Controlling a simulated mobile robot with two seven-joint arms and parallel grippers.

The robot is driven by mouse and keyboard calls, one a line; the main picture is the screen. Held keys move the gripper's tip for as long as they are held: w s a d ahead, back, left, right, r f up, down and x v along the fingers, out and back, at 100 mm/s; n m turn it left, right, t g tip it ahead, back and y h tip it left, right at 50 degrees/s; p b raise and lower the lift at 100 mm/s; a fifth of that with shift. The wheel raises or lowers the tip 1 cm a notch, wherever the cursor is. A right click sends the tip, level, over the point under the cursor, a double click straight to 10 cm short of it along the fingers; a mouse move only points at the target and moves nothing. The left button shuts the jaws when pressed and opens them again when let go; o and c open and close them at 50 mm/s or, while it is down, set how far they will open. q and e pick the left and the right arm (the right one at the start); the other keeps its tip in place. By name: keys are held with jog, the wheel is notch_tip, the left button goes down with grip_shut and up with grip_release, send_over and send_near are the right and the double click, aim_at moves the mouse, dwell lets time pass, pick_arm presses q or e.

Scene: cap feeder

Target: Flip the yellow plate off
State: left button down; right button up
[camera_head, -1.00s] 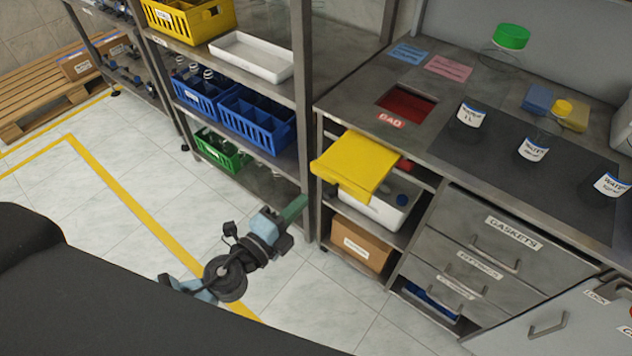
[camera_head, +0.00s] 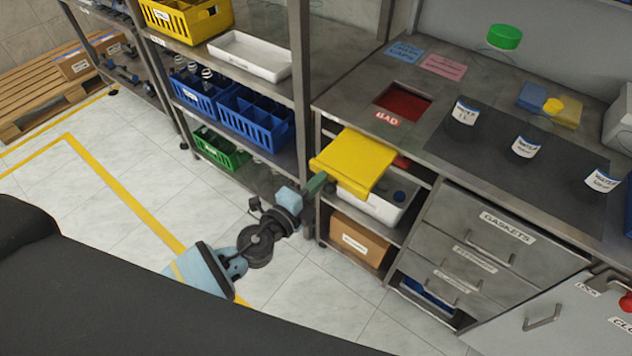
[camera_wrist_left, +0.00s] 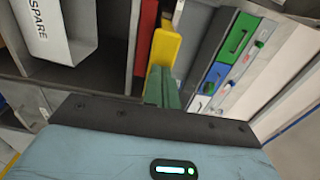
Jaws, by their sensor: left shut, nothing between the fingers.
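The yellow plate (camera_head: 353,162) juts out from the front of the workbench, above a white bin, in the head view. In the left wrist view the yellow plate (camera_wrist_left: 164,50) shows as a narrow edge just beyond the fingertips. My left gripper (camera_head: 318,184) has its green fingers shut and empty, close to the plate's lower left corner. In the left wrist view the left gripper (camera_wrist_left: 162,85) points at the plate's near end. I cannot tell whether the fingertips touch it. My right gripper is not in view.
A shelf post (camera_head: 302,100) stands just left of the plate. The white bin (camera_head: 375,207) and a cardboard box (camera_head: 357,243) sit below it. The red BAD opening (camera_head: 403,103) is in the benchtop above. Drawers (camera_head: 480,250) lie to the right. The floor in front is clear.

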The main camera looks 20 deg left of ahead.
aim_at(352, 143)
pick_arm(q)
jog(key=b+x, duration=0.1)
jog(key=x, duration=0.5)
jog(key=b+x, duration=0.1)
jog(key=x, duration=0.6)
jog(key=shift+f+b, duration=0.2)
jog(key=shift+b, duration=0.15)
jog(key=shift+w+d, duration=0.1)
jog(key=shift+w, duration=0.2)
jog(key=shift+r, duration=0.35)
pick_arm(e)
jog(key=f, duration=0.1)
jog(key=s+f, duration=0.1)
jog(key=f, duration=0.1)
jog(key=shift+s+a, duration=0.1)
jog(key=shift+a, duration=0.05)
